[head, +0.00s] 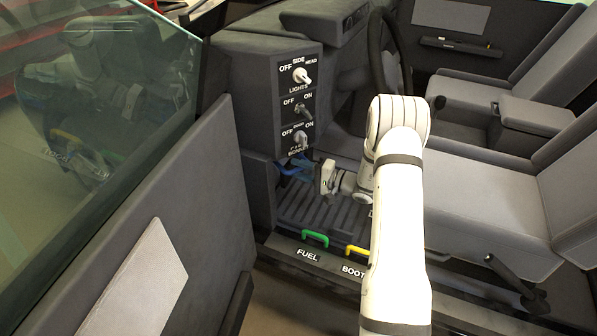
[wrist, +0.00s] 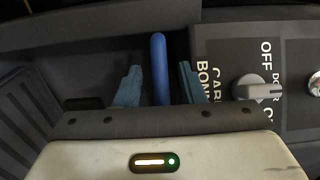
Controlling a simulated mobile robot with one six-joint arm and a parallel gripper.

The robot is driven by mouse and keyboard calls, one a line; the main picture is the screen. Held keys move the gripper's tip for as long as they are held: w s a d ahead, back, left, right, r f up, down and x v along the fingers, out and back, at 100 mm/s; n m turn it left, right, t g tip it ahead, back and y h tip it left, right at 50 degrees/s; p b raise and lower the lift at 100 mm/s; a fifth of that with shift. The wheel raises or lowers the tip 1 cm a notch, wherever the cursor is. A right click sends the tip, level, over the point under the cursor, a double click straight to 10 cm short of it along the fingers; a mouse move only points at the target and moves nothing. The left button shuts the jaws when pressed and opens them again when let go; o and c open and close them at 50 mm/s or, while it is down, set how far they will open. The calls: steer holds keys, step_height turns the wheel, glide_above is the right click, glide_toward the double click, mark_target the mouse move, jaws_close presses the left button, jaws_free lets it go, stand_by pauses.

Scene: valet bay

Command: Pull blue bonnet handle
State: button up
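The blue bonnet handle (head: 287,170) is under the switch panel, low in the footwell; my gripper partly hides it in the head view. In the wrist view the blue handle (wrist: 159,68) shows as an upright bar. My gripper (head: 305,167) reaches in from the right at the handle. In the wrist view its two light-blue fingers (wrist: 160,86) are open, one on each side of the bar, with a visible gap on both sides. How deep the bar sits between the fingers is hard to tell.
The switch panel (head: 299,100) with several knobs is just above the handle. A green FUEL handle (head: 315,238) and a yellow BOOT handle (head: 357,250) are on the sill below. The open door (head: 160,215) stands at left, the seat (head: 485,205) at right.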

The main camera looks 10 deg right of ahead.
steer(key=shift+w+a, duration=0.2)
steer(key=shift+a, duration=0.05)
jaws_close()
stand_by(0.5)
